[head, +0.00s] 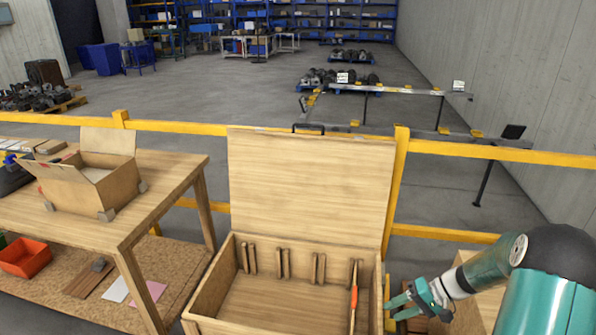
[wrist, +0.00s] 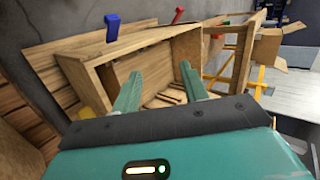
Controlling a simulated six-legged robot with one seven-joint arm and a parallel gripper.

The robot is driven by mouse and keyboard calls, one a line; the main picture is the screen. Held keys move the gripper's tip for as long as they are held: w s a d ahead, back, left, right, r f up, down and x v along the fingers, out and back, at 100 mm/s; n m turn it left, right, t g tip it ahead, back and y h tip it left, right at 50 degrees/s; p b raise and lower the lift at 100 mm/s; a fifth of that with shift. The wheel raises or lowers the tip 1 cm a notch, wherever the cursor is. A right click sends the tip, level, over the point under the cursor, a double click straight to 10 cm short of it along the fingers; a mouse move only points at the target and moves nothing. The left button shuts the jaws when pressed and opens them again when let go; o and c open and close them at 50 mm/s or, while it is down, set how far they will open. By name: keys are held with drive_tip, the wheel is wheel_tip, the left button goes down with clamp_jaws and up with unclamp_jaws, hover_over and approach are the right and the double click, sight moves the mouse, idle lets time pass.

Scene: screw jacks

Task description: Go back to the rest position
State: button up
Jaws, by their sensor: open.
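My gripper (head: 400,306) is at the lower right in the head view, just right of the open wooden chest (head: 210,292). Its two teal fingers are apart, with nothing seen between them. In the wrist view my gripper (wrist: 160,84) points toward a wooden box-like structure, and the fingers are spread and empty. The chest's lid (head: 310,185) stands upright at the back. A long tool with an orange-red handle (head: 354,297) leans inside the chest at its right side. Whether the fingers touch the chest's outer wall is unclear.
A wooden workbench (head: 165,180) with an open cardboard box (head: 115,187) stands left. A yellow railing (head: 480,151) runs behind the chest. A grey wall (head: 530,80) is at right. In the wrist view, a blue handle (wrist: 112,27) and red handle (wrist: 178,15) stick up.

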drive_tip(key=s+a+r+n+h, duration=0.1)
drive_tip(key=s+a+r+h, duration=0.1)
drive_tip(key=r, duration=0.3)
drive_tip(key=s+a+r+h, duration=0.1)
drive_tip(key=a+r+h, duration=0.15)
drive_tip(key=r, duration=0.25)
drive_tip(key=s+a+r+t+h, duration=0.2)
drive_tip(key=s+a+r+h, duration=0.1)
drive_tip(key=s+r, duration=0.5)
drive_tip(key=s+a+r+t+h, duration=0.3)
drive_tip(key=s+a+r, duration=0.1)
drive_tip(key=s+r, duration=0.5)
drive_tip(key=shift+s+r, duration=0.3)
drive_tip(key=shift+s, duration=0.8)
